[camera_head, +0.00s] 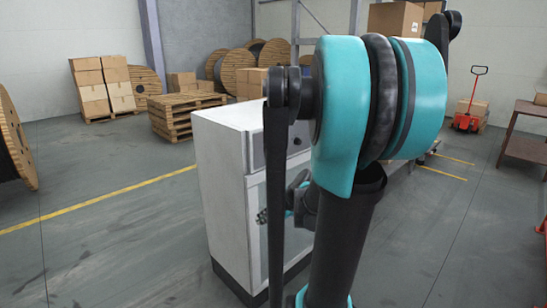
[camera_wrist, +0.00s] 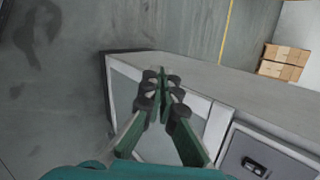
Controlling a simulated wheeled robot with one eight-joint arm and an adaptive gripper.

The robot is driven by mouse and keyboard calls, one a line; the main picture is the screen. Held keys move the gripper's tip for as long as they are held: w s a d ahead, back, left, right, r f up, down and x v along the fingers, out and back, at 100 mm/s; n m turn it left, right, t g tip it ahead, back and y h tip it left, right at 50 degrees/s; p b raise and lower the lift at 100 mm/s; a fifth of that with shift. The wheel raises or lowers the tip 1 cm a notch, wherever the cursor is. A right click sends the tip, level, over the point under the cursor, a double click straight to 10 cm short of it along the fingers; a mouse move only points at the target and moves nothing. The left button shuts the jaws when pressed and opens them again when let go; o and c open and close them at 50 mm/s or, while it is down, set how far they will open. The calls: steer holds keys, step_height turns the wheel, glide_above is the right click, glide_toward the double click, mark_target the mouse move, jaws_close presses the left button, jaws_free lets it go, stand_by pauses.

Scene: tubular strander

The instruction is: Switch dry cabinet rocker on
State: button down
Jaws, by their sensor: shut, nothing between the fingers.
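The dry cabinet (camera_head: 225,190) is a white upright box with a dark base, standing in front of me in the head view. In the wrist view the cabinet (camera_wrist: 240,95) lies sideways across the picture. A dark rocker (camera_wrist: 255,167) sits in a recessed grey panel at the lower right of that view. My gripper (camera_wrist: 162,78) is shut and empty, in front of the cabinet's door and apart from the rocker. In the head view my gripper (camera_head: 261,216) shows small before the door, below the upper panel, and my arm hides part of the cabinet front.
Wooden pallets (camera_head: 178,122) and boxes (camera_head: 90,88) stand at the back left, with cable drums (camera_head: 235,72) behind. A red pallet jack (camera_head: 468,120) and a brown table (camera_head: 525,140) are at the right. The floor left of the cabinet is clear.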

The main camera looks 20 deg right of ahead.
mark_target(269, 155)
steer(key=w+d+r+m+t+y, duration=0.1)
steer(key=w+d+r+m+t, duration=0.3)
steer(key=w+d+r+m, duration=0.2)
steer(key=w+d+r+m+t+y, duration=0.1)
steer(key=w+d+r+m+t, duration=0.3)
steer(key=d+m, duration=0.6)
steer(key=w+d+r, duration=0.2)
steer(key=w, duration=0.1)
steer(key=shift+r+m, duration=0.25)
steer(key=shift+m, duration=0.15)
steer(key=x, duration=1.4)
steer(key=shift+a, duration=0.1)
steer(key=shift+w, duration=0.1)
